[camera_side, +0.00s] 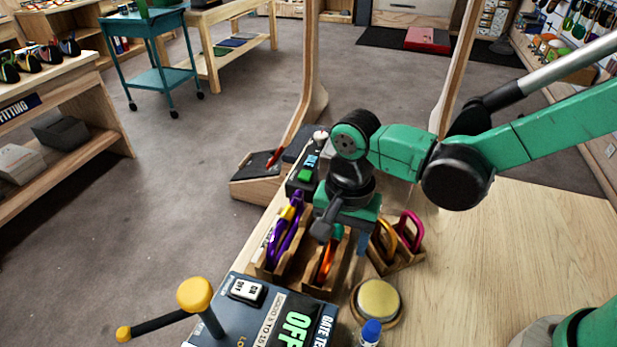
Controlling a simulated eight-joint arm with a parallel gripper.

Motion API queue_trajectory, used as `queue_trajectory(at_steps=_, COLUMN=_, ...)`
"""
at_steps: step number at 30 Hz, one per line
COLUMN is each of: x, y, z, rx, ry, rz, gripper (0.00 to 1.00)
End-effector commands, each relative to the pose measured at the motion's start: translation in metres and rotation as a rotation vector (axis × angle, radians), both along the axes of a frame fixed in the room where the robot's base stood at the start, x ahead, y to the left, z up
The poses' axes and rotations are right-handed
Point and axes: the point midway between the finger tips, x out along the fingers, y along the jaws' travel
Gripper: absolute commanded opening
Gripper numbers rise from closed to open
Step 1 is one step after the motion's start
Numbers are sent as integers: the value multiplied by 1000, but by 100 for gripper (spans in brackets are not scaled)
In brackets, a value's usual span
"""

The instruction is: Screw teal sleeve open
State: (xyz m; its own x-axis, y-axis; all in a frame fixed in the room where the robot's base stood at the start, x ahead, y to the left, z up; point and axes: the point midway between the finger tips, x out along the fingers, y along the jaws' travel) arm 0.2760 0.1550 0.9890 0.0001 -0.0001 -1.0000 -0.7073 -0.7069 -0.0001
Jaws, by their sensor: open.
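The teal sleeve (338,231) shows as a small teal patch at the top of an orange carabiner (326,263). That carabiner stands upright in a wooden holder (318,291) at the table's left side. My gripper (342,238) points down over it, open, with one finger on each side of the teal sleeve in this view. I cannot tell whether the fingers touch it. The gripper body hides part of the sleeve and carabiner, so I cannot see how far the sleeve is turned.
A purple carabiner (283,238) with a yellow sleeve stands left; an amber (386,240) and a pink carabiner (412,229) stand right. In front are a gate tester box (262,313) reading OFF with a yellow-knobbed lever (195,294), a round yellow button (379,299) and a blue-capped bottle (370,332).

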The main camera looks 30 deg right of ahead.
Motion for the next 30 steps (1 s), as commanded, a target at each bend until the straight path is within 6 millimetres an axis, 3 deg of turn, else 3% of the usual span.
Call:
queue_trajectory(at_steps=14, x=-5, y=-5, z=1, rx=0, ry=0, rz=0, gripper=58)
queue_trajectory(at_steps=30, x=-4, y=-5, z=20, rx=0, ry=0, rz=0, gripper=58)
